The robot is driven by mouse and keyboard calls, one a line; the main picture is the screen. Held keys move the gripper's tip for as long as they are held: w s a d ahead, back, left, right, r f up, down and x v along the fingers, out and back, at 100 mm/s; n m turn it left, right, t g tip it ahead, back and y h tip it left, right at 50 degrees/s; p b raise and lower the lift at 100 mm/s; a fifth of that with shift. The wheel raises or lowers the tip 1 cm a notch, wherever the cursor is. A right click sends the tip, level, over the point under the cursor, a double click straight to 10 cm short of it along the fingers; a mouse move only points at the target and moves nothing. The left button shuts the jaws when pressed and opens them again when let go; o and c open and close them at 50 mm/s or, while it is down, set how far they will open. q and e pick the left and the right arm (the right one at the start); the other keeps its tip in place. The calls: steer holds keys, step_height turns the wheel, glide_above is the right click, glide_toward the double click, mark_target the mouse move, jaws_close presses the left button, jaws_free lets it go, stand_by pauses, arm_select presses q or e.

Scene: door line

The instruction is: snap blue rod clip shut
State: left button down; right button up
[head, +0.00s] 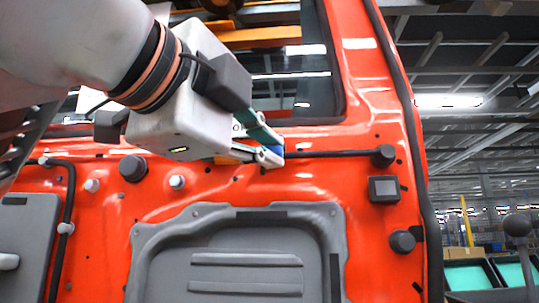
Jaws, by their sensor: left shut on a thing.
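The blue rod clip (278,153) shows as a small blue patch on the orange-red door, below the window opening. My left gripper (269,150) comes in from the upper left, and its fingertips are shut on the clip. The fingers hide most of the clip, so I cannot tell whether it is open or snapped shut. A thin dark rod (335,154) runs level from the clip to a black round end piece (383,155) on the right. My right gripper is not in view.
The door panel (375,250) fills most of the view. A grey raised panel (240,215), black round plugs (133,168) and a small dark box (384,189) are on it. White clips (65,227) hold a black cable at left. Teal-lined bins (470,276) stand at lower right.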

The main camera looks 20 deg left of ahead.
arm_select(q)
steer(key=shift+f, duration=0.1)
stand_by(0.3)
steer(key=c, duration=2.4)
jaws_free()
steer(key=shift+w, duration=0.1)
steer(key=shift+o, duration=0.2)
steer(key=s+a, duration=0.1)
steer(key=s, duration=1.1)
steer(key=shift+a, duration=0.2)
